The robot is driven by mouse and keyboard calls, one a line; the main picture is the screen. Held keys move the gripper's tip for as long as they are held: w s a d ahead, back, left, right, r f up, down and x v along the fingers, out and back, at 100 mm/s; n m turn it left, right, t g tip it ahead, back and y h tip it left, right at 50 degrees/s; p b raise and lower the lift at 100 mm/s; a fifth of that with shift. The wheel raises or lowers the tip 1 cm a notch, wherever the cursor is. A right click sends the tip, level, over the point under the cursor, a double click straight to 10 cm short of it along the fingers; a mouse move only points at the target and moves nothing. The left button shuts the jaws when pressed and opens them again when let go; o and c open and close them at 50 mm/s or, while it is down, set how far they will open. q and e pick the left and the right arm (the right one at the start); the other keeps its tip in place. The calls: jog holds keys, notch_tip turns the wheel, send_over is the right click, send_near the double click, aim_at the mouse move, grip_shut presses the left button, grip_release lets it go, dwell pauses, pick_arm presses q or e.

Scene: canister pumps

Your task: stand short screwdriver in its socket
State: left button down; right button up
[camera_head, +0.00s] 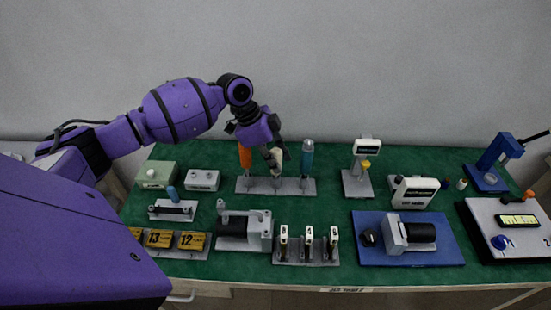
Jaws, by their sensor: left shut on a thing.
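My left gripper (275,148) is above the middle of a grey tool rack (296,188) at the back of the green mat. It is shut on a pale-handled tool, which looks like the short screwdriver (276,159). The gripper hides part of its handle. The tool is roughly upright over the rack's middle position; I cannot tell whether its tip is in the socket. My right gripper is not in view.
A grey pump fixture (262,236) and a rack of numbered pieces (308,245) stand in front of the tool rack. A device on a stand (364,165) is to the right. A blue plate (440,250) lies front right. Green mat (335,210) is bare between them.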

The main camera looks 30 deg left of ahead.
pick_arm(q)
jog(key=shift+f, duration=0.25)
dwell(0.7)
jog(key=c, duration=1.4)
grip_release()
jog(key=shift+c, duration=0.2)
jog(key=v, duration=1.2)
jog(key=shift+f, duration=0.1)
